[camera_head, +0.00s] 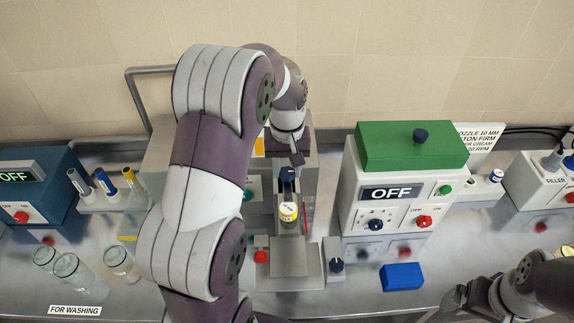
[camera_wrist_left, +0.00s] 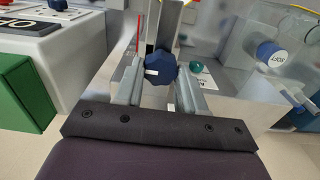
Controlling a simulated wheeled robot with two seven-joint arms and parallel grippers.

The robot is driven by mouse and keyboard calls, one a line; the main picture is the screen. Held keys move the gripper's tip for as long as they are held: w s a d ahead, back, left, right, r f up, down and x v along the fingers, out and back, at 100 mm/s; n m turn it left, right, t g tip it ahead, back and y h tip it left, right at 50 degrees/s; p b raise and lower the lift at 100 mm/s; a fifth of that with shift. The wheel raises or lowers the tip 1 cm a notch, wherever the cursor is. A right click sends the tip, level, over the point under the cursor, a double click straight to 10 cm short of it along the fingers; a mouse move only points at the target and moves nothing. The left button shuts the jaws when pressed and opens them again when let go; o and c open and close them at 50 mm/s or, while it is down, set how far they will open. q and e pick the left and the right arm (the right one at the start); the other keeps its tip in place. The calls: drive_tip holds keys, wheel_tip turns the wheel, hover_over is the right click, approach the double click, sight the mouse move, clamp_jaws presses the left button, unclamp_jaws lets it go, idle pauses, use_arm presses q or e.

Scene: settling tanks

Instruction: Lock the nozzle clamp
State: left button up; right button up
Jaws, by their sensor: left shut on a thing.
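A grey filling stand (camera_head: 290,258) stands in the middle of the bench, with a yellow-banded nozzle or vial (camera_head: 288,214) upright at its front. A dark blue clamp knob (camera_head: 287,174) sits above it. My left gripper (camera_head: 292,153) reaches down over the stand from behind. In the left wrist view, the faceted blue knob (camera_wrist_left: 160,68) with a white mark lies between the two grey fingers of my left gripper (camera_wrist_left: 162,88), which is shut on it. The arm hides the stand's left part. My right gripper (camera_head: 455,299) is low at the right, its fingers unclear.
A green-topped white control box (camera_head: 350,208) reading OFF stands right of the stand, with a blue block (camera_head: 402,277) in front. Glass jars (camera_head: 75,272) and markers (camera_head: 104,182) are at left. A filler machine (camera_head: 540,185) is at far right.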

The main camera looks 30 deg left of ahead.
sight(287, 170)
use_arm(q)
drive_tip(key=shift+w+r, duration=0.1)
drive_tip(key=o, duration=1.1)
drive_tip(key=shift+c, duration=0.2)
drive_tip(key=shift+r+b, duration=0.75)
drive_tip(key=shift+r, duration=0.4)
wheel_tip(287, 170, up, 10)
drive_tip(key=p, duration=0.9)
drive_tip(key=shift+r, duration=0.15)
